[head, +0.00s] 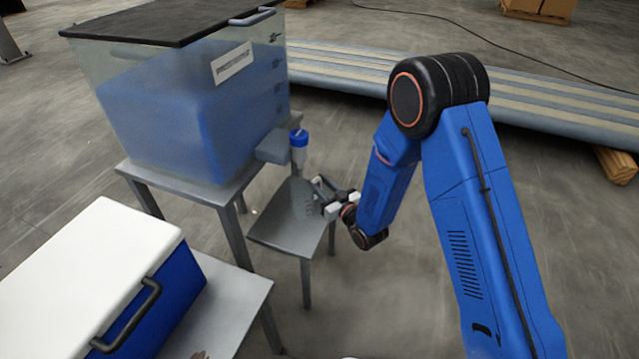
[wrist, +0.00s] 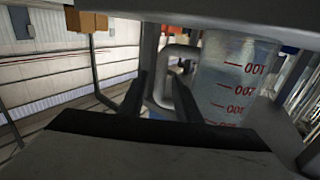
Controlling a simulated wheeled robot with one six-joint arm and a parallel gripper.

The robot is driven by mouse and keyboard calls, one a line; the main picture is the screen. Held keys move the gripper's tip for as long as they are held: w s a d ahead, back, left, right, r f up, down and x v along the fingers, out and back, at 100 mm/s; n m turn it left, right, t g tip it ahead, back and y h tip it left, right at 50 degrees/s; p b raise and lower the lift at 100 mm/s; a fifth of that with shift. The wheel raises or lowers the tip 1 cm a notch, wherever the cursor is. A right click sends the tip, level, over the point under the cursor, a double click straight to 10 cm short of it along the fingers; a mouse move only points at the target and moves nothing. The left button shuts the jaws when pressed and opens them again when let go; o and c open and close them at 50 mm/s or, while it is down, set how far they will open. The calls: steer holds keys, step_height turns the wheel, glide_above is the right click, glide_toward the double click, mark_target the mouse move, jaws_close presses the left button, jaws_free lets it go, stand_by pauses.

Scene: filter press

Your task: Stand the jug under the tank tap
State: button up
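The tank (head: 195,105) holds blue liquid and stands on a metal stand at the left. Its tap (head: 298,148) has a blue top and sticks out at the tank's lower right. The clear jug (head: 302,199) is on a low metal stool, below the tap in the head picture; exact alignment is hard to tell. The jug shows large in the wrist view (wrist: 235,80) with red marks. My gripper (head: 322,197) is at the jug's right side. In the wrist view its dark fingers (wrist: 160,80) stand either side of the grey handle (wrist: 166,62), with apparent gaps.
The low stool (head: 275,235) has a bare front part. A blue and white cooler (head: 95,285) sits on a metal table at the lower left. Grey panels (head: 340,68) lie behind my arm. The floor right of the stool is clear.

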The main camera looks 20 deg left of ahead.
steer(key=shift+s+d+r, duration=0.1)
steer(key=v, duration=1.1)
steer(key=shift+s+d, duration=0.3)
